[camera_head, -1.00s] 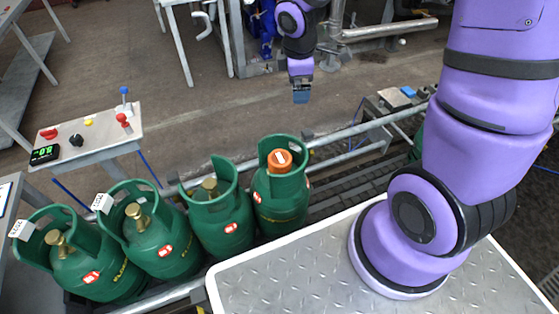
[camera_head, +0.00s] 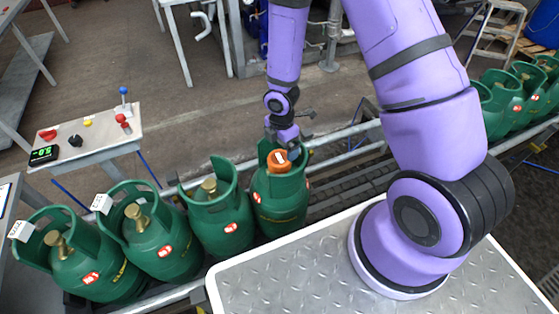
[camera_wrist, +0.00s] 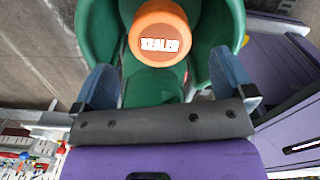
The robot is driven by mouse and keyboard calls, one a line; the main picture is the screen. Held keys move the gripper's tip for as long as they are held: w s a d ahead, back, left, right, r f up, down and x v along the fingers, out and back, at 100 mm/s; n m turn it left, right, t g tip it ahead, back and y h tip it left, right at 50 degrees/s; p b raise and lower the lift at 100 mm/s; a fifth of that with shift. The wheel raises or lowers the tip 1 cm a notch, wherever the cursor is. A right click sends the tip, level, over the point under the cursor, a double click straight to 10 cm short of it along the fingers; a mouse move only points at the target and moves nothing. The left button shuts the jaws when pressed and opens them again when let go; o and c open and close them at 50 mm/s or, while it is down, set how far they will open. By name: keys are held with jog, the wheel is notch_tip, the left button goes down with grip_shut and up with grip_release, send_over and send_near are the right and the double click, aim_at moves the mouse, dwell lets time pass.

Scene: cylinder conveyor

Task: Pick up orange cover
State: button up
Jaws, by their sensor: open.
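The orange cover (camera_head: 279,160) sits on top of the rightmost green cylinder (camera_head: 280,205) of the near row, inside its collar. In the wrist view the orange cover (camera_wrist: 158,33) shows a white label reading "SEALED", ahead of the fingers. My gripper (camera_head: 287,138) is just above and behind the cover in the head view. It is open, and in the wrist view its two blue fingers (camera_wrist: 165,85) are spread wide with nothing between them. The cover lies just beyond the fingertips, and no contact shows.
Several green cylinders with brass valves (camera_head: 138,223) stand to the left on the conveyor (camera_head: 345,178). More cylinders (camera_head: 515,90) stand at the far right. The cylinder's green collar rises around the cover. A control table (camera_head: 100,140) with knobs is at left.

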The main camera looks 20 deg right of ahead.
aim_at(281, 157)
jog(key=shift+f, duration=3.35)
jog(key=c, duration=0.7)
jog(key=shift+r, duration=0.1)
jog(key=shift+c, duration=0.2)
